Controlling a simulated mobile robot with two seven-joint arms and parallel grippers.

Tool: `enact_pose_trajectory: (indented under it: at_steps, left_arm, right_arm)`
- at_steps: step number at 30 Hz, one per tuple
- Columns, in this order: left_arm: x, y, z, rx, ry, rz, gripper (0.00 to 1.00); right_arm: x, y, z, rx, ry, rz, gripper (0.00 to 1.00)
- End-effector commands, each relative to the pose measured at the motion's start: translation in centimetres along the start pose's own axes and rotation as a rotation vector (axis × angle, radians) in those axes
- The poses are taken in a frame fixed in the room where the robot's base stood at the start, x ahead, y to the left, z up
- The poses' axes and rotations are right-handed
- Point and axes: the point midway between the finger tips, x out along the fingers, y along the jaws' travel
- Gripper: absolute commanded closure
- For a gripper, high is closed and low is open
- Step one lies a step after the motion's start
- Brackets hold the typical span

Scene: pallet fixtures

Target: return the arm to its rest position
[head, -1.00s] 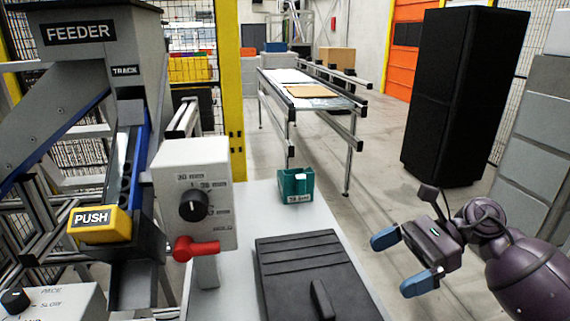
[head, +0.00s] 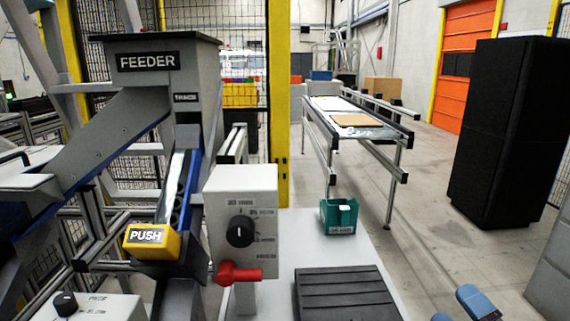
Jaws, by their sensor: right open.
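My right gripper (head: 459,309) shows only at the bottom right edge of the head view. Its blue fingertips are apart with nothing between them, and the rest of the gripper and arm is cut off by the frame. It is to the right of the black ridged case (head: 345,293) on the light table (head: 385,262), apart from it. My left gripper is not in view.
The feeder (head: 150,62) with its yellow PUSH block (head: 151,242) stands at left. A grey box with a black knob and red lever (head: 240,273) is beside it. A teal bin (head: 339,217) sits on the table. A black cabinet (head: 508,130) stands right; floor between is clear.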

Motion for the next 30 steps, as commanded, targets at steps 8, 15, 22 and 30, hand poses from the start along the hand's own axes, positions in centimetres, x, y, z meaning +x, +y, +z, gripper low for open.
enact_pose_trajectory:
  at_steps: [8,15,22,30]
  left_arm:
    - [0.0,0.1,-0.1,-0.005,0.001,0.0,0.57]
    - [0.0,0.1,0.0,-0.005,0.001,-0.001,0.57]
    - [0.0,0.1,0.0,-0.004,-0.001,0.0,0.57]
    - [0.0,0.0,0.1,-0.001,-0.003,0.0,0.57]
  right_arm:
    - [-6.0,-5.2,1.8,0.405,-0.404,-0.261,0.0]
    - [-13.2,-9.7,0.9,0.723,-0.752,-0.502,0.0]
    - [-21.1,-12.4,-2.6,0.994,-1.092,-0.753,0.0]
    - [-27.0,-12.8,-6.5,1.158,-1.342,-0.953,0.0]
